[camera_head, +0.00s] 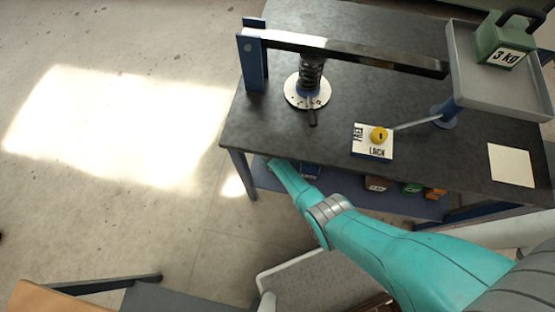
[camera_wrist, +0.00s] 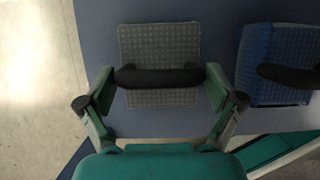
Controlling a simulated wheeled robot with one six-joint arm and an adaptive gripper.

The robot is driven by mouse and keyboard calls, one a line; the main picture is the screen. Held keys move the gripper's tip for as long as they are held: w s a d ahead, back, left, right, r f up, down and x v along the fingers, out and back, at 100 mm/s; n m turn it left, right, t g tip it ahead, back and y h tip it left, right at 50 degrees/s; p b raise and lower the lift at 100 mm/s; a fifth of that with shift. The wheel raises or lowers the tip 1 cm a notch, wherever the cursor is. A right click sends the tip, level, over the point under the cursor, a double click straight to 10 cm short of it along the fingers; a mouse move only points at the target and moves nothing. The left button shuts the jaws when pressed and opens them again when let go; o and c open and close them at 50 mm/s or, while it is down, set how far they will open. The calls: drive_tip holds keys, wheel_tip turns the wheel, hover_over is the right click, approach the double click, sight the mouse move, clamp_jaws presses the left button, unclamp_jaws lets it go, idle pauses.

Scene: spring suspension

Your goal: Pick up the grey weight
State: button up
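The grey weight (camera_wrist: 160,42) has a ridged top and a black bar handle (camera_wrist: 160,76), seen from above in the wrist view. It sits on the blue lower shelf of the bench. My gripper (camera_wrist: 159,84) is open, with one finger near each end of the handle. Whether the fingers touch the handle I cannot tell. In the head view my gripper (camera_head: 280,170) reaches under the bench's front left edge, and I cannot make out the grey weight there.
A blue weight (camera_wrist: 278,60) stands close to the right on the same shelf (camera_wrist: 218,20). Other weights sit further right under the dark bench top (camera_head: 340,100). A green 3 kg weight (camera_head: 500,42) rests on a raised tray (camera_head: 490,88). Bare floor lies left.

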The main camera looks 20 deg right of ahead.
drive_tip(key=shift+w, duration=0.1)
drive_tip(key=c, duration=0.5)
drive_tip(key=shift+c, duration=0.2)
drive_tip(key=shift+r, duration=0.2)
drive_tip(key=shift+r, duration=1.55)
drive_tip(key=s+a, duration=1)
drive_tip(key=s, duration=0.5)
